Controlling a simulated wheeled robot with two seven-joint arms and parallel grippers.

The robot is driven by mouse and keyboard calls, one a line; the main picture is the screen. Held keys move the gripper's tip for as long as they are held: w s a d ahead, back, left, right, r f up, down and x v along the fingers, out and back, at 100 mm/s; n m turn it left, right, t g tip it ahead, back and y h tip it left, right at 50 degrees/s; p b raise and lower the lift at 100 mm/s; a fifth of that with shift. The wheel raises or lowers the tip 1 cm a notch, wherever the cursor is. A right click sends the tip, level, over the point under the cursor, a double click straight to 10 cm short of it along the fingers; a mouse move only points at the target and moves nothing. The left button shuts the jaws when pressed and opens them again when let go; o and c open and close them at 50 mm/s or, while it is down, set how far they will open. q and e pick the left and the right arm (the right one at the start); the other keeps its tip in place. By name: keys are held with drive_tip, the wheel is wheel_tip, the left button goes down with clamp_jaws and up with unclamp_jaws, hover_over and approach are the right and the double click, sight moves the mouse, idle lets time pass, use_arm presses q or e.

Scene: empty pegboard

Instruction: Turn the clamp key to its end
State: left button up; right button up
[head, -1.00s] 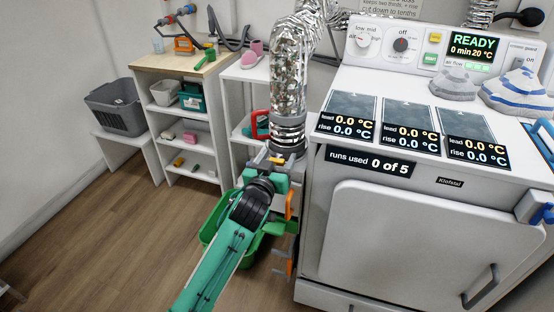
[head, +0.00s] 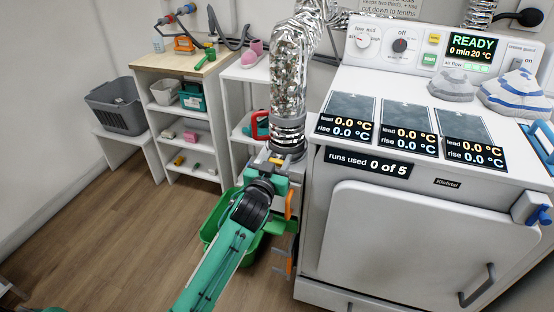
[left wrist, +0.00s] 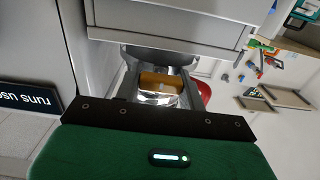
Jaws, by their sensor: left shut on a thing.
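The orange-yellow clamp key (left wrist: 160,82) shows between the fingers of my left gripper in the left wrist view. My left gripper (head: 277,163) is shut on it, just below the lower end of the silver hose, at the left side of the white machine. In the head view only small yellow-orange bits show around the gripper, and most of the key is hidden. A shiny curved metal surface (left wrist: 158,98) lies close to the key in the left wrist view. I do not make out my right gripper.
The white machine (head: 420,230) stands close on the right of my left arm. The silver hose (head: 288,85) rises above the gripper. A green bin (head: 215,225) is on the floor behind the arm. White shelves (head: 150,130) stand behind. The wooden floor at left is clear.

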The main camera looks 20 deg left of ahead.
use_arm(q)
drive_tip(key=o, duration=1)
drive_tip(key=s, duration=1.3)
drive_tip(key=shift+s+a, duration=0.25)
drive_tip(key=shift+s, duration=0.15)
use_arm(e)
drive_tip(key=shift+w+f, duration=0.1)
drive_tip(key=shift+f, duration=0.2)
use_arm(q)
drive_tip(key=shift+f, duration=0.1)
